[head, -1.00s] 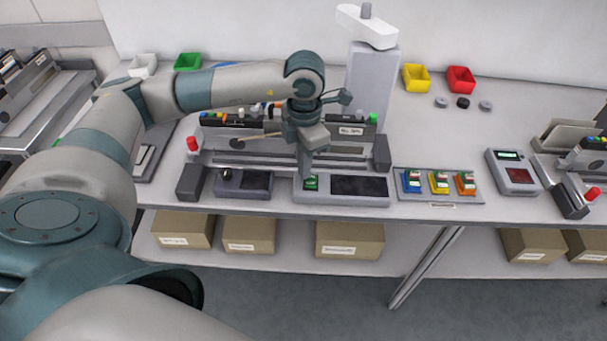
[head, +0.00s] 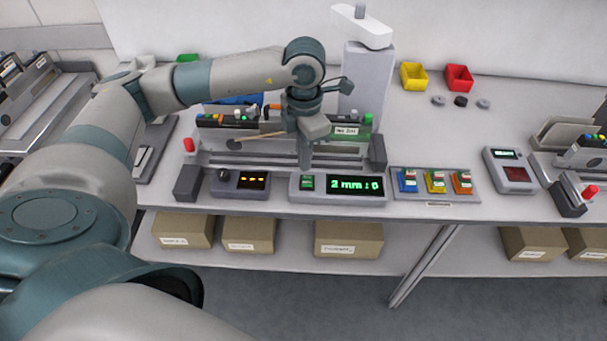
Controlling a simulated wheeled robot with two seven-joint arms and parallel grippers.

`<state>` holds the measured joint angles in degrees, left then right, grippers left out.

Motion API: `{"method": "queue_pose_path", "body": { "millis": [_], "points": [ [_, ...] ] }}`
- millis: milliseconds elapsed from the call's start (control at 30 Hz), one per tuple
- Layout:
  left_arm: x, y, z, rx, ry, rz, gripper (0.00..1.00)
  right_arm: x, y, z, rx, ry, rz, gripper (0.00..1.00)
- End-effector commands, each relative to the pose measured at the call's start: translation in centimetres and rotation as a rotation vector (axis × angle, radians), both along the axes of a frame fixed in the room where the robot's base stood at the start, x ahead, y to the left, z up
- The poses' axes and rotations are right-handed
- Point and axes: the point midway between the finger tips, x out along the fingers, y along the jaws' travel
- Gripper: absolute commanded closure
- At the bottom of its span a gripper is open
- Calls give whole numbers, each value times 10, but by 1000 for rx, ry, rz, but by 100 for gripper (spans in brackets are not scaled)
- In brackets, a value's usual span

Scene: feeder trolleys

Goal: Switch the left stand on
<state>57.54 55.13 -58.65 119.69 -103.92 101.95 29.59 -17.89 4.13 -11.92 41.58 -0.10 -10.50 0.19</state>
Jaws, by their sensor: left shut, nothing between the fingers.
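The left stand (head: 222,160) is on the grey table, with a dark rail and a row of coloured parts along its back. At its front is a control box with a green switch (head: 307,183) and a lit display (head: 355,185) showing green characters like "2 mm". A smaller box to the left has a black knob (head: 222,174) and a lit amber display (head: 253,181). My left gripper (head: 305,168) is shut and empty, pointing down just above the green switch. Whether it touches the switch I cannot tell. My right gripper is out of view.
A tray with blue, yellow and orange blocks (head: 436,198) sits right of the control box. A handheld meter (head: 509,170) and another stand (head: 572,190) are further right. Yellow (head: 414,77) and red (head: 459,78) bins stand at the back. Cardboard boxes (head: 349,240) are on the lower shelf.

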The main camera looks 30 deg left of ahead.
Motion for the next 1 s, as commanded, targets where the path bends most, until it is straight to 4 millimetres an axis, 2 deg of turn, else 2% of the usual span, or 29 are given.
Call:
{"method": "queue_pose_path", "body": {
  "millis": [33, 500, 1000],
  "points": [
    [0, 0, -4, 0, -1, 0, 100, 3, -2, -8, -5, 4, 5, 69],
    [0, 0, 23, 0, -1, 0, 100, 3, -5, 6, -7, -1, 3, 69],
    [0, 0, 26, 0, 0, 0, 100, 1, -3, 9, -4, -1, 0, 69]
  ]
}}
